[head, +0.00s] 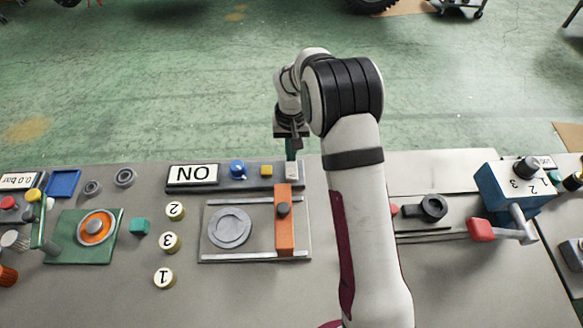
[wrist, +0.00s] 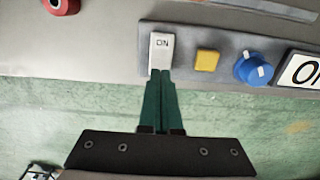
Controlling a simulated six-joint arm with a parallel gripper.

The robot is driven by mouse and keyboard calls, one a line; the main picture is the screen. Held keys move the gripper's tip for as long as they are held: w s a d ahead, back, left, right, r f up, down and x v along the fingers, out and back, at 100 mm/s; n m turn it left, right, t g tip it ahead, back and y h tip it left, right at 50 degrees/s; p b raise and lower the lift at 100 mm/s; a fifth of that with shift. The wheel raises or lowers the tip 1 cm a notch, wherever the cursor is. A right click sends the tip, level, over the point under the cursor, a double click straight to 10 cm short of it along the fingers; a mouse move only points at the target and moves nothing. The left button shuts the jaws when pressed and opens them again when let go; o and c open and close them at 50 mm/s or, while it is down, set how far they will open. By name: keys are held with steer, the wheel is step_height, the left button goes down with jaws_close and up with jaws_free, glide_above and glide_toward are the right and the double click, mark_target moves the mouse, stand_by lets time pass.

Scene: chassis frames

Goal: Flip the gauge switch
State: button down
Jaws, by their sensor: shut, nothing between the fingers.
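A white rocker switch marked "ON" (wrist: 161,52) sits at the end of a dark grey panel (wrist: 225,50). In the head view the switch (head: 291,171) is at the panel's right end, partly covered by my fingers. The panel's white label (head: 192,175) reads as "NO" in the head view; in the wrist view it is cut off by the right edge. My gripper (wrist: 160,75) has green fingers, shut with nothing between them. The fingertips are at the switch's edge; I cannot tell whether they touch. It also shows in the head view (head: 291,156).
A yellow button (wrist: 207,60) and blue knob (wrist: 253,68) are beside the switch on the panel. An orange bar (head: 285,235) with a dark knob lies in front. A teal box (head: 505,190) with a red-ended lever stands right. Green floor (head: 150,90) lies beyond the table edge.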

steer(key=shift+f, duration=0.95)
stand_by(0.5)
steer(key=shift+r, duration=3.55)
steer(key=s+d+r+m, duration=0.2)
steer(key=s+d+r, duration=0.1)
steer(key=s+r, duration=0.6)
steer(key=s+d+r+m+y, duration=0.1)
steer(key=s+r+m, duration=0.1)
steer(key=s, duration=2.2)
steer(key=shift+s+r+m+y, duration=0.15)
steer(key=shift+s+m+y, duration=0.25)
steer(key=shift+m, duration=0.4)
